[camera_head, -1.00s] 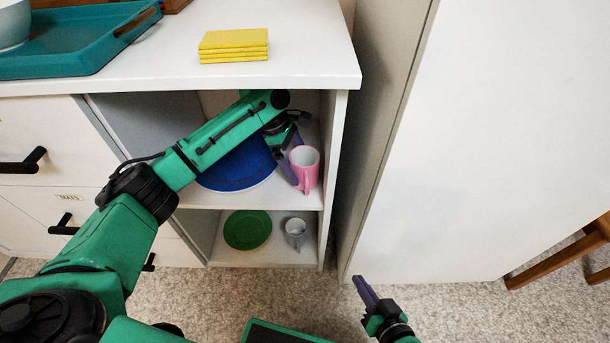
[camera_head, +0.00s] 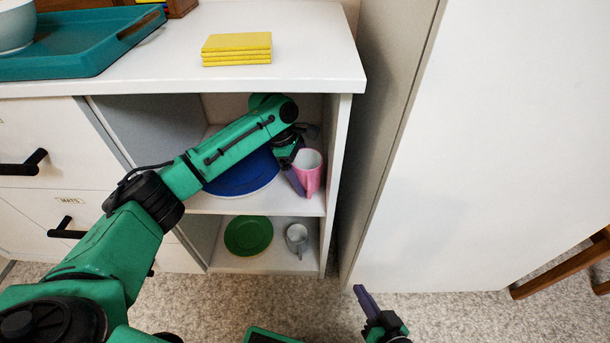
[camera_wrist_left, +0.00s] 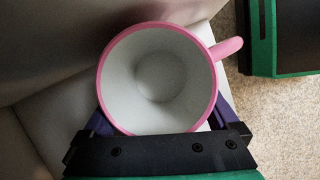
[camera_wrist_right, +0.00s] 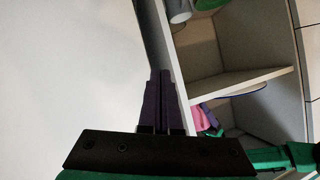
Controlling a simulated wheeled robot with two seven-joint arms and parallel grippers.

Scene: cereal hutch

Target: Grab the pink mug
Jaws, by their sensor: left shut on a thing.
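The pink mug (camera_head: 310,178) stands upright on the upper shelf of the open cabinet, near its right wall. Its inside is white. My left gripper (camera_head: 297,180) reaches into the shelf from the left and is shut on the mug. In the left wrist view, the mug (camera_wrist_left: 103,85) sits between the two purple fingers, with its handle pointing to the upper right. My right gripper (camera_head: 362,298) is low in front of the cabinet, away from the mug. In the right wrist view, its fingers (camera_wrist_right: 158,95) are together with nothing between them.
A blue plate (camera_head: 235,178) lies left of the mug, partly hidden by my left arm. A green plate (camera_head: 248,236) and a grey mug (camera_head: 297,237) are on the shelf below. The countertop (camera_head: 310,50) is close above. A tall white panel (camera_head: 480,150) stands to the right.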

